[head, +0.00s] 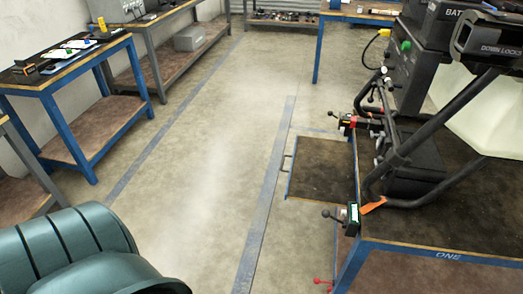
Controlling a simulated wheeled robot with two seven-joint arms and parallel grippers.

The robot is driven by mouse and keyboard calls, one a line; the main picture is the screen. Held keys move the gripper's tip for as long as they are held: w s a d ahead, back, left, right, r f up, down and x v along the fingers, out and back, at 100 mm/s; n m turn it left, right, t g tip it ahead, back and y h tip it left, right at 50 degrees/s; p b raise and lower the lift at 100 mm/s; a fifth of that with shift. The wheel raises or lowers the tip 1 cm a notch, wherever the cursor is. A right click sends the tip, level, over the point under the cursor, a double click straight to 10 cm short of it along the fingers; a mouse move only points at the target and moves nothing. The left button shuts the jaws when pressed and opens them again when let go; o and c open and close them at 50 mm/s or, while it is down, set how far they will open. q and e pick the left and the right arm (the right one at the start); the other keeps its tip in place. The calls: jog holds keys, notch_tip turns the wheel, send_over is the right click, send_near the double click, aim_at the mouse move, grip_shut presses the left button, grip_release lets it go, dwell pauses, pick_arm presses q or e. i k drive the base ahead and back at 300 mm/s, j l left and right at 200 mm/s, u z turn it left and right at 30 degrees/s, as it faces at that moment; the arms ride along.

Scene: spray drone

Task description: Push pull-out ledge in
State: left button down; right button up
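The pull-out ledge (322,168) is a flat brown board with a blue edge. It sticks out to the left from the side of the blue-framed workbench (430,248), which is marked ONE. The ledge looks empty on top. Neither of my grippers is in the head view.
A large drone frame (405,165) with dark tubes and a pale tank stands on the workbench. A clamp-like device (348,218) with a ball lever sits at the bench edge near the ledge. Left of the ledge the floor (205,165) is clear. Blue-legged tables (75,95) stand at the left.

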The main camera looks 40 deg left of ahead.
aim_at(320, 168)
jog(key=k+j+u, duration=0.2)
jog(key=j, duration=0.55)
jog(key=j+u, duration=0.25)
jog(key=j, duration=0.55)
